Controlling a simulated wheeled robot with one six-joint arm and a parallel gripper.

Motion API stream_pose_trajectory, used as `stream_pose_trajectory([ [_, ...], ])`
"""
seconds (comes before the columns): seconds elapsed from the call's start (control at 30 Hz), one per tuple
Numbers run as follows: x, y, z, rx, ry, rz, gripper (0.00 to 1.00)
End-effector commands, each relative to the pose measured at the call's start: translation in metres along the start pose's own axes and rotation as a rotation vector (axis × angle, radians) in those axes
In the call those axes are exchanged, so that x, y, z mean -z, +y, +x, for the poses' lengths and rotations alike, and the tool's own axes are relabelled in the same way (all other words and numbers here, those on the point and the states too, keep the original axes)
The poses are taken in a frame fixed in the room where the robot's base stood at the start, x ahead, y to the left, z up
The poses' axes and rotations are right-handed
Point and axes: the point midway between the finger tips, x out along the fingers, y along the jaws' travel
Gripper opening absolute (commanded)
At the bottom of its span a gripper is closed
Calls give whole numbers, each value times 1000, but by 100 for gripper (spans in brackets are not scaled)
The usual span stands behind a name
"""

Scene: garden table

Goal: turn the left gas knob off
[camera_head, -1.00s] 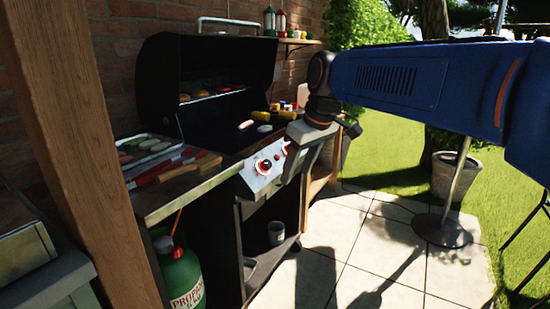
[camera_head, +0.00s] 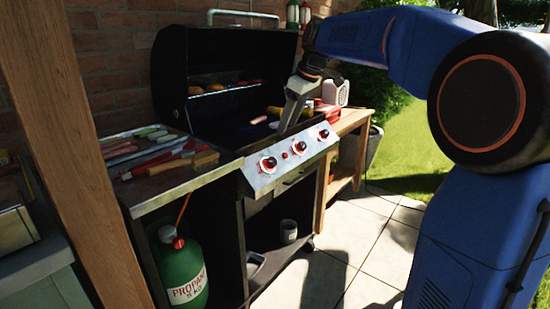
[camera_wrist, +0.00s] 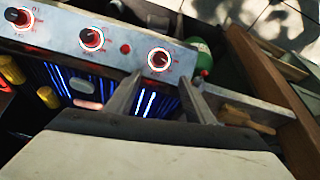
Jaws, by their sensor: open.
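The middle knob (camera_head: 299,147) and right knob (camera_head: 323,134) follow, with a small red button (camera_wrist: 126,48) between left and middle. My gripper (camera_head: 286,126) is open and empty above the grill, behind the panel. In the wrist view its fingertips (camera_wrist: 160,85) straddle the left knob's line of sight, apart from it.
Blue-lit strips (camera_wrist: 150,103) show between the grill bars. The open lid (camera_head: 200,60) stands behind. Tools with red handles (camera_head: 165,160) lie on the left shelf. A propane tank (camera_head: 182,272) is below. A wooden post (camera_head: 75,130) stands at left; paving in front is clear.

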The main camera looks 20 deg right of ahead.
Motion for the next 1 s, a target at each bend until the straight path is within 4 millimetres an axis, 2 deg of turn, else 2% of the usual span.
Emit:
stream_pose_trajectory([
  [0.1,0,0,22,2,-2,0,49],
  [0.7,-1,0,125,1,-2,1,49],
  [1.0,-1,0,149,0,-1,1,49],
])
